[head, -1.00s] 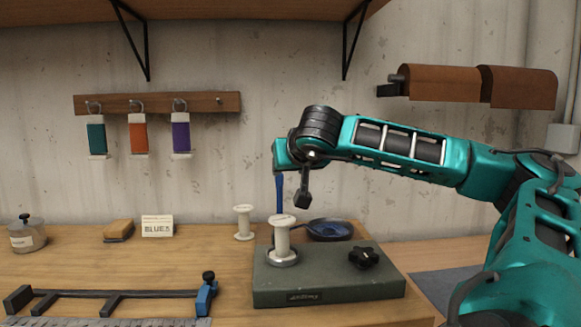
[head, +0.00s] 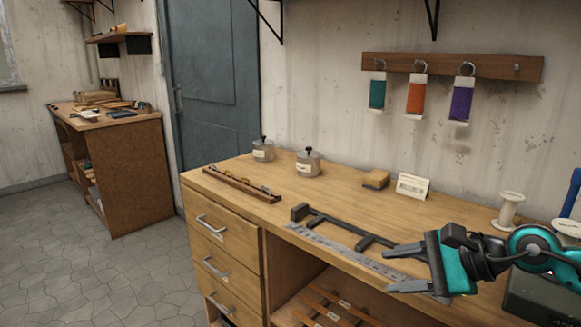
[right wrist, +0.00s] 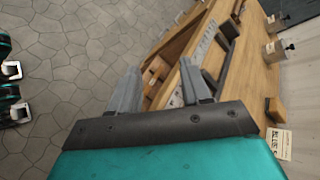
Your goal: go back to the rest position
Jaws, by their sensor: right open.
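My right gripper (head: 387,270) is at the right of the head view, over the front edge of the wooden bench (head: 340,195). Its two grey fingers point left, spread apart, with nothing between them. In the right wrist view the open fingers (right wrist: 160,80) show against the bench front and the steel ruler (right wrist: 200,50). My left gripper does not show in the head view.
On the bench are a black clamp bar (head: 335,225), a brush or sponge block (head: 376,179), a small card (head: 413,186), jars (head: 308,163) and a spool (head: 509,210). Open floor (head: 80,260) lies left.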

